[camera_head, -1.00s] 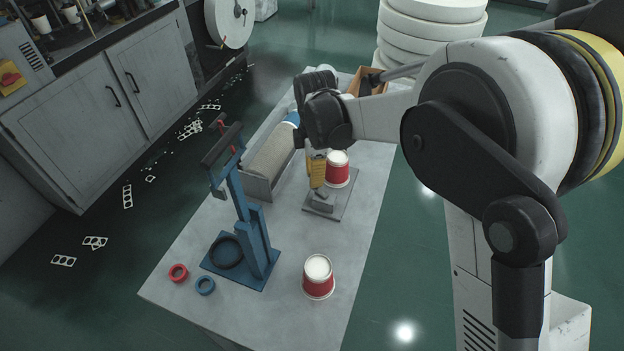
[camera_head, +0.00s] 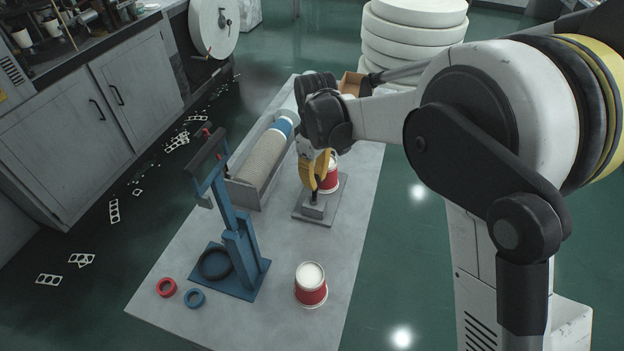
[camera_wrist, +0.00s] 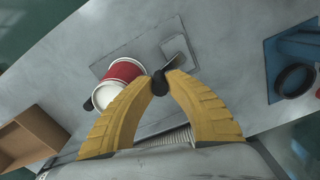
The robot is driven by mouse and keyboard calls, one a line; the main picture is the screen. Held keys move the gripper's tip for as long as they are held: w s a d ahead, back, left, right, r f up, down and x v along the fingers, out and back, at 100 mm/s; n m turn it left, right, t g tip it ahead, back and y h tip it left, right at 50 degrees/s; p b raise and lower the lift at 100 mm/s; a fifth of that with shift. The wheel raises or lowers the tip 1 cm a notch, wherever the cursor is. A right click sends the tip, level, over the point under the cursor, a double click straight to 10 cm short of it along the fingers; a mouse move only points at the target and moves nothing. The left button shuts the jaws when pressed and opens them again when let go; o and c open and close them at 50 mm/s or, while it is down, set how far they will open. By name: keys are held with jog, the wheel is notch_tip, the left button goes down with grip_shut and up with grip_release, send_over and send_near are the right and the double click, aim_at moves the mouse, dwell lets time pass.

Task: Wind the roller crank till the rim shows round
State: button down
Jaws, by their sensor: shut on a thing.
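The rim roller (camera_head: 319,213) is a grey plate with a small block on the table. A red and white cup (camera_head: 328,175) is at its far part, and it also shows lying across the wrist view (camera_wrist: 119,77). A dark crank knob (camera_wrist: 160,83) is between the yellow fingertips. My gripper (camera_head: 315,191) is shut on this knob, and its tips also show in the wrist view (camera_wrist: 161,79). The arm and fingers hide part of the cup and roller in the head view. I cannot tell how round the rim is.
A blue press (camera_head: 232,245) stands left of the roller. A grey trough (camera_head: 262,165) is behind it. A red and white cup (camera_head: 311,284) stands near the front, with a red ring (camera_head: 166,288) and blue ring (camera_head: 194,298) at left.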

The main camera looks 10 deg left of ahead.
jog(key=shift+d+m, duration=0.2)
jog(key=shift+m, duration=0.3)
jog(key=c, duration=1.3)
grip_release()
jog(key=shift+a, duration=0.1)
